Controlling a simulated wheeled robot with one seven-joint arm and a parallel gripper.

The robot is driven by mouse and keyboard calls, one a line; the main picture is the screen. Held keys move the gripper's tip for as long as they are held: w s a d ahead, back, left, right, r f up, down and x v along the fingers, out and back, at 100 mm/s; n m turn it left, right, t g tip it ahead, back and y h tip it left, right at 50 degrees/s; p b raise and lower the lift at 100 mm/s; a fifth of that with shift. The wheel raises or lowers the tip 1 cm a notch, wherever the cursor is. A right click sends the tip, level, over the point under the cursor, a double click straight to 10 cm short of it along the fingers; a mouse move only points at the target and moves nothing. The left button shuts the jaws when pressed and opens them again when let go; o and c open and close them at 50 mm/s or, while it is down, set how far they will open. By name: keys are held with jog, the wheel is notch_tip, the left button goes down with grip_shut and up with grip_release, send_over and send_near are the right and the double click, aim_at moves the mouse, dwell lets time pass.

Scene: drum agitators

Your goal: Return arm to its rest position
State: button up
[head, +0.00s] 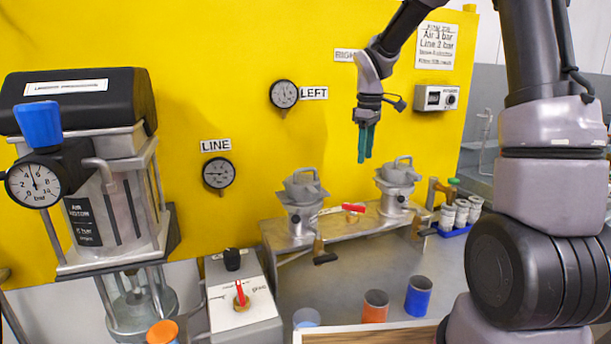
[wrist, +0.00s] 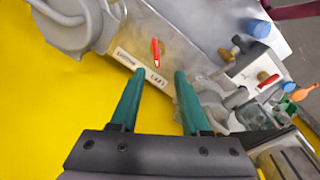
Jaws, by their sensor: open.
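My gripper (head: 366,142) hangs from my arm in front of the yellow panel, with its teal fingers pointing down. It is above the metal shelf and touches nothing. In the wrist view my gripper (wrist: 153,85) shows its two teal fingers spread apart with nothing between them. Past the fingertips, the wrist view shows the shelf with a label and a red lever (wrist: 155,52). My upper arm links fill the right side of the head view.
Two metal drum agitators (head: 303,205) (head: 397,187) stand on the shelf (head: 345,226). An air unit (head: 105,200) with a blue knob stands left. A control box (head: 242,305) has a red handle. Orange (head: 375,306) and blue (head: 419,296) cups stand in front. A white-jar tray (head: 458,228) is right.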

jog(key=s+d+r+m+t, duration=0.1)
jog(key=s+r+m, duration=0.3)
jog(key=s, duration=0.4)
jog(key=s+d+r+m+t+y, duration=0.1)
jog(key=s+r+m+t, duration=0.2)
jog(key=s, duration=0.6)
jog(key=s+d+r+m+t+y, duration=0.1)
jog(key=s+d+r+m+t, duration=0.1)
jog(key=s+r+m, duration=0.4)
jog(key=s+m, duration=0.1)
jog(key=s, duration=0.2)
jog(key=shift+r, duration=0.4)
jog(key=shift+d, duration=0.1)
dwell(3.1)
